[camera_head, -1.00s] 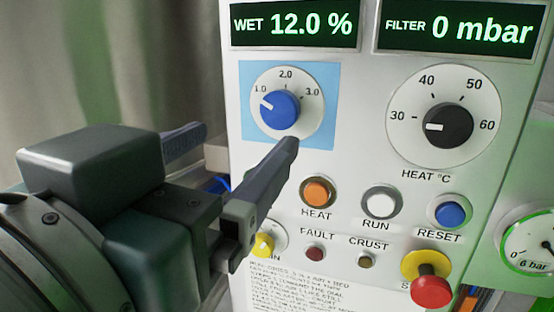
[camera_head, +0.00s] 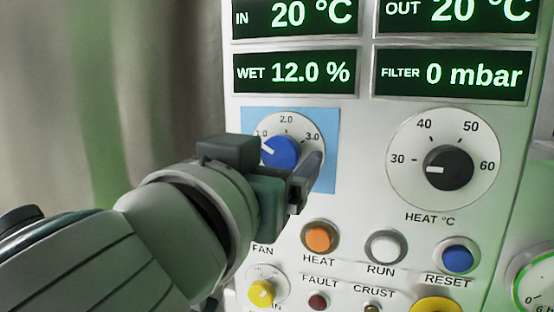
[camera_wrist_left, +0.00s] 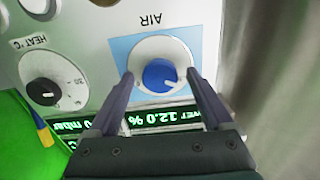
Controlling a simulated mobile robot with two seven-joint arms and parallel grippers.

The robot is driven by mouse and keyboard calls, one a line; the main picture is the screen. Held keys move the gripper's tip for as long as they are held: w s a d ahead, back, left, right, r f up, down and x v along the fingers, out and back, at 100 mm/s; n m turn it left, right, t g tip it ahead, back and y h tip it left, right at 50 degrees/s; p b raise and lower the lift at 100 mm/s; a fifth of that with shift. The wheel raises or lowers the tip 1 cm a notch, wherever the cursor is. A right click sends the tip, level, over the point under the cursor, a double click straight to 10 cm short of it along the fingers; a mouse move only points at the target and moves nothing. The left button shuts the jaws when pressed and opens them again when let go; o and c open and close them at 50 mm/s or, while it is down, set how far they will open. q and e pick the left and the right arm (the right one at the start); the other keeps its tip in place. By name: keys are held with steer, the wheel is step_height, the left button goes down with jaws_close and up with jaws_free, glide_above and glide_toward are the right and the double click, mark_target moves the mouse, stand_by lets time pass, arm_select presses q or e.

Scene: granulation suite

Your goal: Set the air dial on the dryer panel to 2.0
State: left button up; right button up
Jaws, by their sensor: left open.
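The air dial (camera_head: 279,153) is a blue knob on a white round scale marked 1.0, 2.0 and 3.0, set on a light blue square of the dryer panel (camera_head: 365,205). Its white pointer line faces left and slightly up, near 1.0. The dial (camera_wrist_left: 161,76) also shows in the left wrist view, upside down, under the word AIR. My left gripper (camera_wrist_left: 162,82) is open, with one finger on each side of the blue knob. I cannot tell whether the fingers touch it. In the head view my left gripper hides the dial's lower left. My right gripper is not in view.
The black heat dial (camera_head: 449,167) is to the right. Below are the orange HEAT button (camera_head: 319,237), white RUN button (camera_head: 385,246), blue RESET button (camera_head: 458,257) and a yellow knob (camera_head: 261,292). Green displays (camera_head: 296,73) are above. A grey curtain (camera_head: 150,80) hangs left.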

arm_select(q)
steer(key=shift+c, duration=0.2)
jaws_close()
stand_by(0.5)
steer(key=shift+m, duration=0.3)
steer(key=shift+m+p, duration=0.5)
steer(key=shift+m, duration=0.5)
steer(key=m+p, duration=0.1)
steer(key=m, duration=0.2)
steer(key=shift+r+m, duration=0.1)
steer(key=shift+m, duration=0.2)
steer(key=m+p, duration=0.1)
steer(key=m, duration=0.4)
steer(key=shift+p, duration=0.35)
steer(key=shift+m, duration=0.4)
